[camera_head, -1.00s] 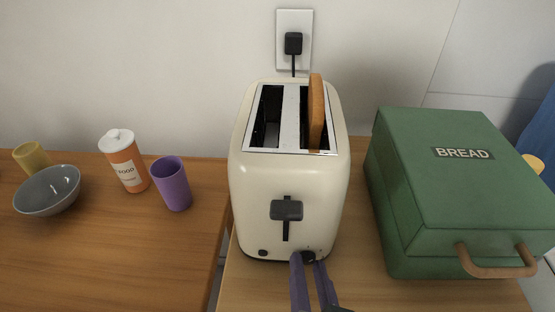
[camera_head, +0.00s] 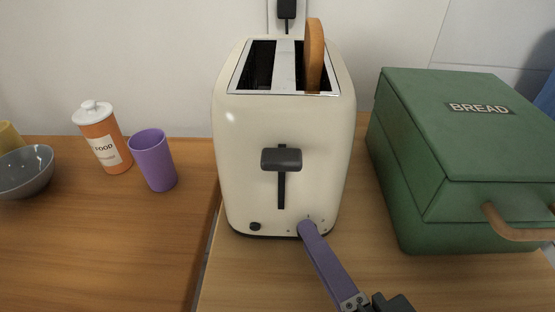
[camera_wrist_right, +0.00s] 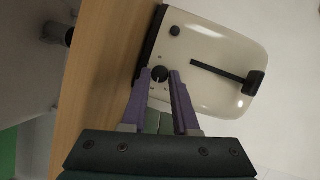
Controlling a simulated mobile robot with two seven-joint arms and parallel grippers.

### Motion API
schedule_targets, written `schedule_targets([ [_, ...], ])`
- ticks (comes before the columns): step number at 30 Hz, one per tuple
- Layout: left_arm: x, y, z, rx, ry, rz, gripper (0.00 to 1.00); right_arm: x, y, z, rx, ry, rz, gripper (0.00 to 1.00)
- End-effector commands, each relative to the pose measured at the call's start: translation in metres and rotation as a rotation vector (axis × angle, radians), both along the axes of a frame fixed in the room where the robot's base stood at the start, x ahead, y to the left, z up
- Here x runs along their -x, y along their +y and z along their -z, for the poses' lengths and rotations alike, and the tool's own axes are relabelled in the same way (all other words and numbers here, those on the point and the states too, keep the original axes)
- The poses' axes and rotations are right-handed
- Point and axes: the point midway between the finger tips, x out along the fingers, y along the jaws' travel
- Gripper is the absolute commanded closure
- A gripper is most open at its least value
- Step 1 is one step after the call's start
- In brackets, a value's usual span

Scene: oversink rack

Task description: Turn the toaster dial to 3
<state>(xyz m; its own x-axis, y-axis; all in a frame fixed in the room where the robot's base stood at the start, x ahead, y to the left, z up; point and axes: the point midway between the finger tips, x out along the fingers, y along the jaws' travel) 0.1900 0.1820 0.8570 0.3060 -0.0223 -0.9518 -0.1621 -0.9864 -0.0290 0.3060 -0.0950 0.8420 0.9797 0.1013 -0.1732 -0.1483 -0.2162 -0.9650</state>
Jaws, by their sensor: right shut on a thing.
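The cream toaster (camera_head: 245,160) stands on the wooden counter, with a slice of bread upright in its right slot. Its dial (camera_wrist_right: 160,73) is a small dark knob low on the front, with small marks around it. My right gripper (camera_wrist_right: 160,76) is shut on the dial, one purple finger on each side. In the head view the right gripper's finger (camera_head: 307,230) covers the dial. The dial's pointer and numbers are too small to read. The black lever (camera_head: 281,160) sits high in its slot. My left gripper is not in view.
A green bread box (camera_head: 450,150) stands close on the right. On the left are a purple cup (camera_head: 153,160), an orange food jar (camera_head: 103,140) and a grey bowl (camera_head: 25,172). A black button (camera_head: 255,226) is left of the dial. A plug (camera_head: 287,8) is behind.

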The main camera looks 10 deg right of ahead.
Motion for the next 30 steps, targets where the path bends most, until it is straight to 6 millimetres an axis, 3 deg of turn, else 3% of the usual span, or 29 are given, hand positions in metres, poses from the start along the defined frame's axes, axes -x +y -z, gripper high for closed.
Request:
schedule_targets([
  [1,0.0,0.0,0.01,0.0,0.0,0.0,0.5,0.0,-0.001,0.006,-0.029,-0.01,0.001,1.0],
  [10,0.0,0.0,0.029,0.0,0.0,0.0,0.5,0.0,-0.002,0.005,-0.174,-0.048,0.002,1.0],
  [29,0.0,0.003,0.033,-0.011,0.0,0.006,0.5,0.0,-0.002,0.003,-0.222,-0.061,0.004,1.0],
  [30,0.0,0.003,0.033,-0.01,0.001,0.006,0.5,0.0,-0.002,0.004,-0.222,-0.061,0.004,0.7],
])
